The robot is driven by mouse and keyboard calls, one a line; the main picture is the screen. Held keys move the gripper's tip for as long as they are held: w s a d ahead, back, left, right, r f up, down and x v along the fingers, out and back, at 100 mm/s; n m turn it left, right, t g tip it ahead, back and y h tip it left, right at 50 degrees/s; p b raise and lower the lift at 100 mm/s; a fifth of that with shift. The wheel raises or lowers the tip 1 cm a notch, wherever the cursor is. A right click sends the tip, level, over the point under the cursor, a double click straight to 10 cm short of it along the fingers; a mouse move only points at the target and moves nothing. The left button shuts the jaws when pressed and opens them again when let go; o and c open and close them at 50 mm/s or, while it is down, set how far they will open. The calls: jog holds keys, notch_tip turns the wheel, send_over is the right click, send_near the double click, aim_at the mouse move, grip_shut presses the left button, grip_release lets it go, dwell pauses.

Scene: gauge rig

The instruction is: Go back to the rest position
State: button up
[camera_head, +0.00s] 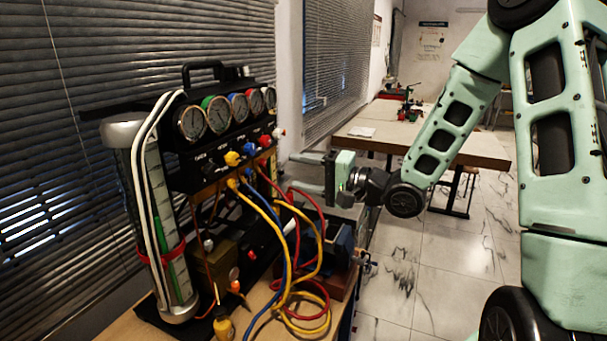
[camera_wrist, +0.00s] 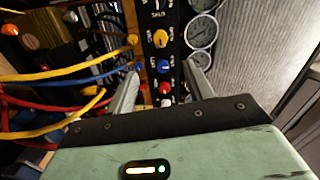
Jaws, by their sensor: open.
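My gripper (camera_head: 312,158) is at the end of my green arm, to the right of the gauge rig (camera_head: 222,150), with its fingers pointing left toward the rig's knob row. In the wrist view my gripper (camera_wrist: 160,92) is open, with its two fingers apart and nothing between them. Beyond the fingertips a yellow knob (camera_wrist: 160,38), a blue knob (camera_wrist: 163,66) and a red knob (camera_wrist: 164,88) line the black panel. I cannot tell whether a fingertip touches the panel.
Yellow, blue and red hoses (camera_head: 290,262) hang from the rig onto the bench. A clear cylinder (camera_head: 155,215) stands at the rig's left. A wooden table (camera_head: 455,140) stands behind my arm. The tiled floor (camera_head: 430,250) on the right is open.

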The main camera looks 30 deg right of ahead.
dwell(0.3)
jog(key=s+a+f+n+g+h+b, duration=0.2)
jog(key=s+a+f+n+g+h, duration=0.35)
jog(key=a+f+n, duration=0.4)
jog(key=s+a+f+n+g+h+b, duration=0.1)
jog(key=s+a+n+g+h, duration=0.1)
jog(key=s, duration=0.9)
jog(key=s+a+f+n+g+h+b, duration=0.1)
jog(key=s+a+n+g+h, duration=0.1)
jog(key=s+a+n+g, duration=0.2)
jog(key=s+n+g, duration=0.1)
jog(key=s+g, duration=0.2)
jog(key=s, duration=0.5)
jog(key=shift+s+a, duration=0.25)
jog(key=shift+a, duration=0.15)
jog(key=shift+n+h, duration=0.25)
